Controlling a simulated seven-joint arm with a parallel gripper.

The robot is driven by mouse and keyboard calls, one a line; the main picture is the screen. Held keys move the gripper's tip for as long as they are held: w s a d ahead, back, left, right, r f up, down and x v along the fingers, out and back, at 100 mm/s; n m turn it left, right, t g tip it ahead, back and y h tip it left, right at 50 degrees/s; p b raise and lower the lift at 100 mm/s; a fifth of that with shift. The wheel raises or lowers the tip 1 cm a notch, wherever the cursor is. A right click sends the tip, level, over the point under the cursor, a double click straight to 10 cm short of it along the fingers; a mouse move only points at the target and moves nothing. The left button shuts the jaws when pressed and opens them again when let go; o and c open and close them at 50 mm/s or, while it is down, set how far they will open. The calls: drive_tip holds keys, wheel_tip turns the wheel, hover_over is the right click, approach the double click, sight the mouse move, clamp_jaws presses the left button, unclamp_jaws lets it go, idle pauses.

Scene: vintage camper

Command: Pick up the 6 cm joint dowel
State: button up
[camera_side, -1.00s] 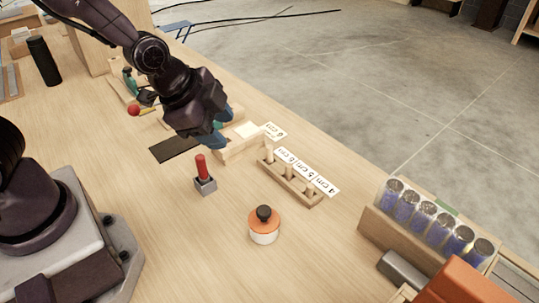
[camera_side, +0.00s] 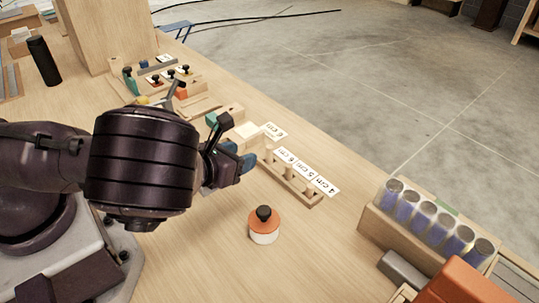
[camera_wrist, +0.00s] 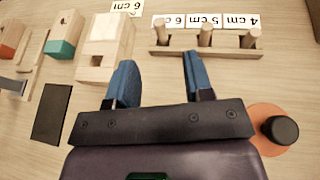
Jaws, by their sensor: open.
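The 6 cm joint dowel (camera_wrist: 160,36) stands at the rack's left end in the wrist view, by the 6 cm label (camera_wrist: 172,20). In the side view my gripper (camera_side: 240,156) is just left of the rack.
Wooden blocks (camera_wrist: 104,60) with another 6 cm card (camera_wrist: 125,7) sit left of the rack. A pot with an orange lid and black knob (camera_side: 264,224) stands in front of the rack. A crate of cylinders (camera_side: 425,222) is at the right. A dark mat (camera_wrist: 52,112) lies left.

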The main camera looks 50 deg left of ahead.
sight(267, 148)
drive_tip(key=x, duration=0.6)
drive_tip(key=shift+s, duration=0.1)
drive_tip(key=shift+f+x, duration=0.15)
drive_tip(key=shift+x, duration=1.35)
drive_tip(key=shift+f+x, duration=0.15)
drive_tip(key=shift+x, duration=1.3)
drive_tip(key=shift+s, duration=0.15)
clamp_jaws()
